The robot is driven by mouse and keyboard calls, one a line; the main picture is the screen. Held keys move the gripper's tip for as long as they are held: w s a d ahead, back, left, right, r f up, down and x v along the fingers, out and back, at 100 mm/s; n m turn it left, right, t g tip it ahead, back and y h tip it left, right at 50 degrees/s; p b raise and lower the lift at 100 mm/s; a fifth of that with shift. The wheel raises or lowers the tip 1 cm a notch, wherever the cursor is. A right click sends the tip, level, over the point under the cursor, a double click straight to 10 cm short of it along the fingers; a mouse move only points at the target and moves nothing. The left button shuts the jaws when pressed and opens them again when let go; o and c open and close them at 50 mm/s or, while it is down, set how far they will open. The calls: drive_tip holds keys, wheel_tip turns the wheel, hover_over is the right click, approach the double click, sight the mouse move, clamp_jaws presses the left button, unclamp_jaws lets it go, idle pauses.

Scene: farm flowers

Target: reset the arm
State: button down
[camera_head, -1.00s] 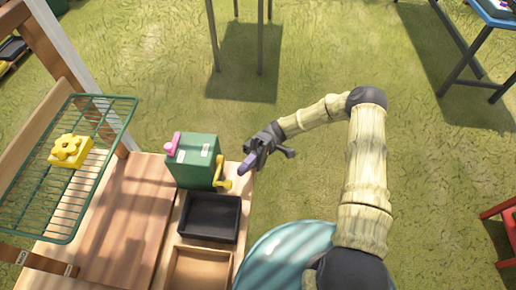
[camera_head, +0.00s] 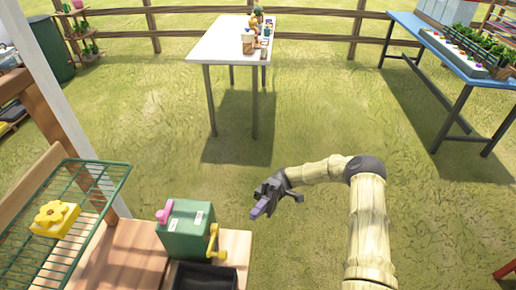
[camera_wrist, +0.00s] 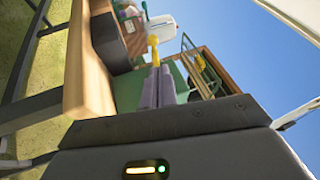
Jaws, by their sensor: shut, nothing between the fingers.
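My gripper (camera_head: 264,208) is at the end of my bent arm in the head view, over the grass just right of the wooden bench (camera_head: 233,246). Its purple fingers are shut and empty. They also show closed together in the wrist view (camera_wrist: 158,88). The green box (camera_head: 187,240) with a pink knob (camera_head: 165,212) and a yellow crank (camera_head: 213,242) stands on the bench, to the left of my gripper and apart from it. In the wrist view the yellow crank (camera_wrist: 153,45) appears just beyond the fingertips.
A black tray (camera_head: 205,276) sits in front of the green box. A green wire rack (camera_head: 100,178) with a yellow flower block (camera_head: 54,217) is at left. A white table (camera_head: 215,50) and a blue table (camera_head: 405,22) stand farther off. Grass between is open.

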drive_tip(key=s+d+r+m+t+h+p, duration=0.4)
drive_tip(key=d+r+t, duration=0.4)
drive_tip(key=t, duration=0.2)
drive_tip(key=s+d+r+m+t+h+p, duration=0.4)
drive_tip(key=d+r+m+t, duration=0.4)
drive_tip(key=t, duration=0.3)
drive_tip(key=shift+r+m+h+p, duration=0.3)
drive_tip(key=shift+r+h+p, duration=0.4)
drive_tip(key=shift+h, duration=0.5)
drive_tip(key=c, duration=2.2)
unclamp_jaws()
drive_tip(key=shift+f, duration=0.1)
